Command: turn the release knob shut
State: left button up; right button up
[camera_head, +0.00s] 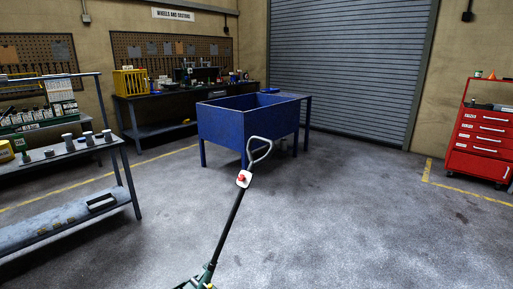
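The trolley jack's green body (198,279) shows only in part at the bottom edge of the head view. Its long black handle (229,222) leans up and to the right, ending in a pale loop grip (260,152). A small red knob (241,178) sits on a white piece just below the loop. It looks like the release knob, but how far it is turned is too small to tell. Neither of my grippers is in view. Nothing is seen touching the handle or the knob.
A blue tub on legs (225,125) stands behind the handle. A grey shelf rack (60,240) is at left, a workbench (150,103) at the back, and a red tool cabinet (478,160) at right. The concrete floor (350,220) around the handle is clear.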

aim_at(242, 177)
jog(key=u, duration=0.2)
jog(key=i, duration=1.3)
jog(key=z, duration=0.45)
jog(key=i, duration=1.05)
jog(key=z, duration=0.6)
